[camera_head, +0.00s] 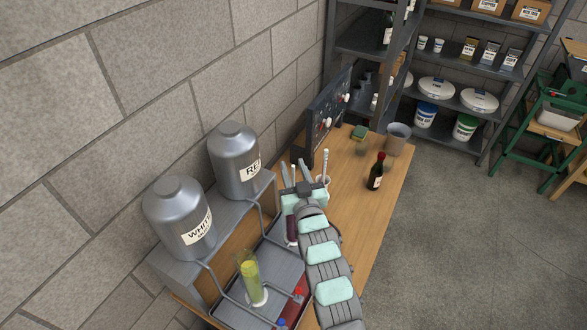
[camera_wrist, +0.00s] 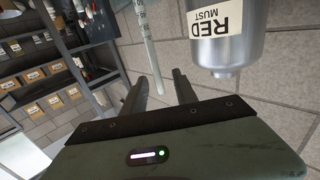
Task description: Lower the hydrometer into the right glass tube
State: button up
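The hydrometer (camera_wrist: 148,45) is a thin pale rod with markings. In the wrist view it passes between the two fingers of my gripper (camera_wrist: 158,84), with gaps on both sides. In the head view my gripper (camera_head: 296,170) points away over the bench, fingers apart, with a slim pale rod (camera_head: 293,173) between them. A glass tube of yellow liquid (camera_head: 251,277) stands upright on the tray. Farther back and right, a tube of dark red liquid (camera_head: 291,229) is partly hidden by my arm; its rim cannot be made out.
The RED tank (camera_head: 233,165) and WHITE tank (camera_head: 180,220) stand left on a raised shelf, with pipes over the grey tray (camera_head: 240,317). A white-topped stick (camera_head: 325,166) stands just right of my gripper. A dark bottle (camera_head: 376,172) and a grey bucket (camera_head: 397,138) stand farther right.

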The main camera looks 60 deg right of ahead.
jog(key=shift+s+a, duration=0.1)
jog(key=shift+s+a+f, duration=0.15)
jog(key=shift+s+a, duration=0.05)
jog(key=b+v, duration=0.1)
jog(key=v, duration=0.9)
jog(key=shift+b, duration=0.4)
